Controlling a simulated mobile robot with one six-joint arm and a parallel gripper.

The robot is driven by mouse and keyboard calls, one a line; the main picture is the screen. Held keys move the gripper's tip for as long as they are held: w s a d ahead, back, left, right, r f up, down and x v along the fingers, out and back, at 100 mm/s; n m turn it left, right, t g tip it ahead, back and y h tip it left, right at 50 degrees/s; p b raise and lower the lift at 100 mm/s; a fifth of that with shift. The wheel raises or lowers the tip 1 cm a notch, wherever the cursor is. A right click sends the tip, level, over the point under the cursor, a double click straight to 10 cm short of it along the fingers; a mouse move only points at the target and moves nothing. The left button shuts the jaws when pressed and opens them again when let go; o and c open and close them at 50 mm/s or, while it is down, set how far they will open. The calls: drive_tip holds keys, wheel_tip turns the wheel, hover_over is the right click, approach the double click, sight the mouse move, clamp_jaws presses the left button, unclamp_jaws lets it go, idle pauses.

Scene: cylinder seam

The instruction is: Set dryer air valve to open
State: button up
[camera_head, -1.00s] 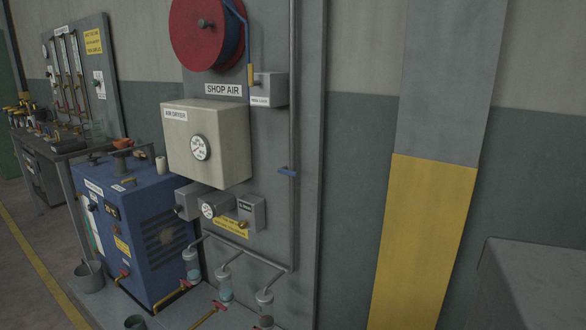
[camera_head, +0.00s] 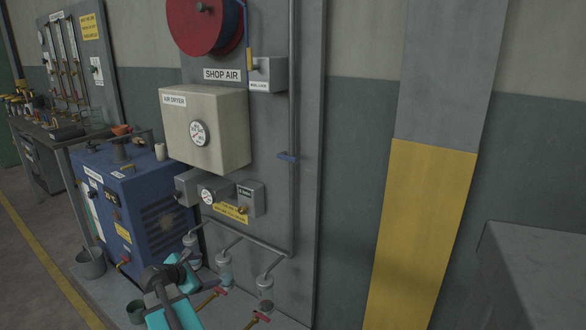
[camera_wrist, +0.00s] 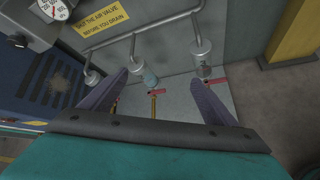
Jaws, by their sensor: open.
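My gripper (camera_head: 168,278) is low in front of the wall panel in the head view. In the wrist view its two fingers are spread apart and the gripper (camera_wrist: 158,78) is empty. A blue lever (camera_head: 287,157) sits on the vertical pipe (camera_head: 292,205), right of the cream air dryer box (camera_head: 225,118). It lies roughly across the pipe, above and right of my gripper. The frames do not label which valve is the dryer air valve. A yellow sign (camera_wrist: 108,22) in the wrist view names the air valve and draining.
Clear-bottomed drain bowls (camera_wrist: 149,78) hang from the pipes, with red-handled drain valves (camera_head: 212,297) below. A blue dryer cabinet (camera_head: 150,210) stands left. A grey box with a brass knob (camera_head: 242,210) is on the panel. A grey block (camera_head: 525,280) stands at right.

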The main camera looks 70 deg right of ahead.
sight(299, 149)
drive_tip(key=s+d+r+n+g+h, duration=0.1)
drive_tip(key=s+d+r, duration=0.4)
drive_tip(key=r, duration=0.6)
drive_tip(key=s+d+r+n+g+h, duration=0.1)
drive_tip(key=s+d+r+g+h, duration=0.1)
drive_tip(key=s+d+r, duration=0.4)
drive_tip(key=s+d+r+n+g+h, duration=0.1)
drive_tip(key=s+d+r, duration=0.5)
drive_tip(key=r, duration=1.1)
drive_tip(key=shift+s+n+g+h, duration=0.3)
drive_tip(key=shift+n+h, duration=0.2)
drive_tip(key=shift+h, duration=0.6)
drive_tip(key=shift+d+r, duration=0.1)
drive_tip(key=shift+d, duration=0.15)
drive_tip(key=shift+b+x, duration=0.7)
drive_tip(key=shift+x, duration=6.05)
